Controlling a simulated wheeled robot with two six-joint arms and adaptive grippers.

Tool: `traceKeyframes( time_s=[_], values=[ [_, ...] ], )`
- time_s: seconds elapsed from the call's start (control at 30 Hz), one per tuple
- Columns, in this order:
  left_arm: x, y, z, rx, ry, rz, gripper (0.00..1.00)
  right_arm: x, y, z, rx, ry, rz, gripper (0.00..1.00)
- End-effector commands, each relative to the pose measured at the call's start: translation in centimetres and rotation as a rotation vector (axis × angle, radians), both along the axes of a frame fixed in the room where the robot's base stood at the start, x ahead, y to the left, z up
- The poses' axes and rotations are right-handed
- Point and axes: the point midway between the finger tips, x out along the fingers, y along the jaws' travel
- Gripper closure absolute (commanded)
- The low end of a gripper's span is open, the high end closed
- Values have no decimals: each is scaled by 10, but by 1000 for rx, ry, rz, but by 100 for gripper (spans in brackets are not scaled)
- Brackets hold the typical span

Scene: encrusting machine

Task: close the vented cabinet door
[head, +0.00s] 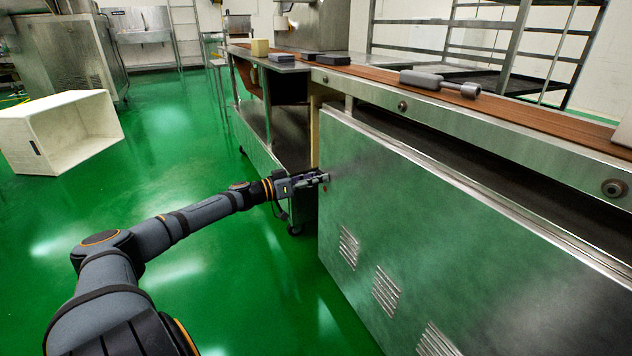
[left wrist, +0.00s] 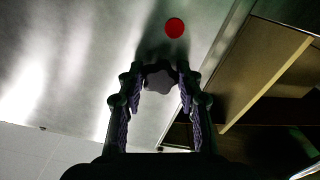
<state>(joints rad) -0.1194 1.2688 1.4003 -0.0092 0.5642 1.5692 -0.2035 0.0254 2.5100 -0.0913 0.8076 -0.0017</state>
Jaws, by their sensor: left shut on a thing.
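The vented cabinet door (head: 430,250) is a large metal panel with several louvred vents low down, at the right of the head view. In the left wrist view its bare metal face (left wrist: 75,60) fills the upper left, with a red dot (left wrist: 174,27) on it. An opening shows beside the door's edge there. In the head view the knob is mostly hidden by the fingers. My right gripper is out of view.
A conveyor rail (head: 450,115) runs above the door, with a dark gap between them. A grey tool (head: 438,83) and dark blocks lie on the conveyor. A white crate (head: 62,133) is on the green floor at left. Floor between crate and door is clear.

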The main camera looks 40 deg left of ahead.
Motion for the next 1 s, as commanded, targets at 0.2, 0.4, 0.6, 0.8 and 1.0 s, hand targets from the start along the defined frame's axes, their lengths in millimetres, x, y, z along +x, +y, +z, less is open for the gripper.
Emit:
traceKeyframes(
  time_s=[0.2, 0.4, 0.6, 0.8, 1.0],
  values=[
    [1, 0, 3, -1, -5, 2, 100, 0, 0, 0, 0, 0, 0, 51],
    [1, 0, 4, 0, -5, 2, 42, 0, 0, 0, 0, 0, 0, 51],
    [1, 0, 3, 0, -4, 2, 42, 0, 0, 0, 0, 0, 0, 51],
    [1, 0, 2, 0, -2, 3, 42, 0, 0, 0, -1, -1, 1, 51],
    [0, -1, 5, -2, -2, 9, 42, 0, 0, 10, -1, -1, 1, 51]
  ],
)
